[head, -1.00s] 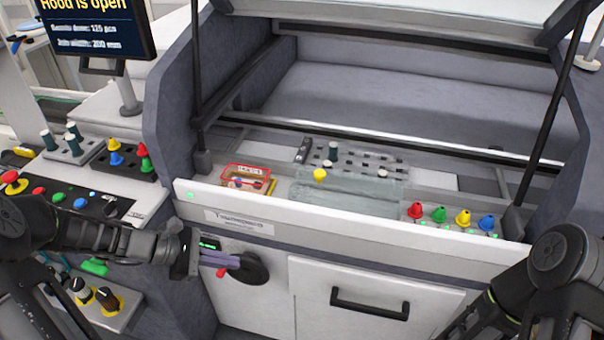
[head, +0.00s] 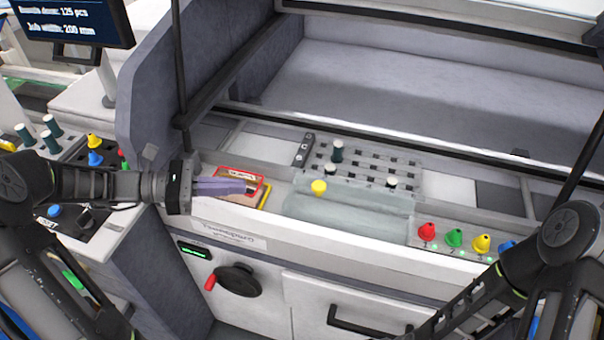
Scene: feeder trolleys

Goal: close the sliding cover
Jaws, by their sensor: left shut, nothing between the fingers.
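The sliding cover (head: 345,222) is a clear, greyish panel in the machine's front ledge, near the middle of the head view. A yellow knob (head: 319,187) stands at its far left edge. Behind it lies a grid plate (head: 365,163) with dark slots and several dark or white-topped pegs, largely uncovered. My left gripper (head: 240,187) has purple fingers, shut and empty, to the left of the knob and apart from it. Its fingers overlap the red-rimmed box in the picture. My right arm comes in at the lower right; its gripper is not in view.
Below are a black handwheel (head: 240,281) and a drawer handle (head: 360,325). Black struts hold the hood up at both sides.

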